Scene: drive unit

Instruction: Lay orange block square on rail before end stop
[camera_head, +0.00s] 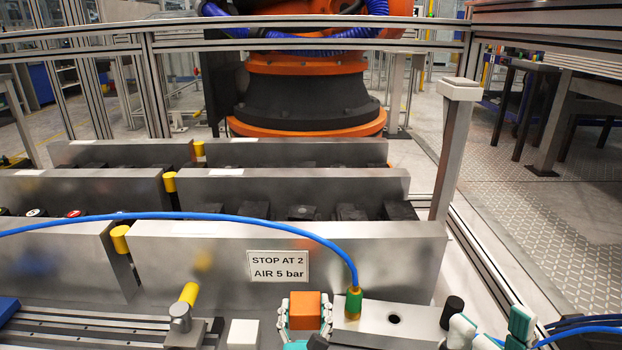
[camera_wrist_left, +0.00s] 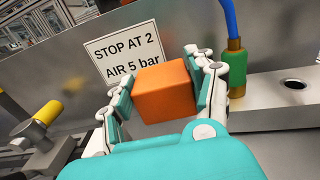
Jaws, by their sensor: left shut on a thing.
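The orange block (camera_head: 306,310) is held between the fingers of my left gripper (camera_head: 304,316), in front of the metal wall with the sign. In the left wrist view the orange block (camera_wrist_left: 165,92) sits between both teal finger pads of the gripper (camera_wrist_left: 166,90), slightly tilted in the picture. A grooved metal rail (camera_head: 85,322) runs along the lower left. I cannot tell which part is the end stop. My right gripper (camera_head: 490,330) is at the lower right, its teal and white fingers apart with nothing seen between them.
A metal block (camera_head: 388,316) with a hole and a green fitting (camera_head: 353,303) on a blue hose stands right of the orange block. A yellow-handled clamp (camera_head: 183,312) and a white block (camera_head: 243,334) stand left. A sign (camera_head: 278,266) marks the wall.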

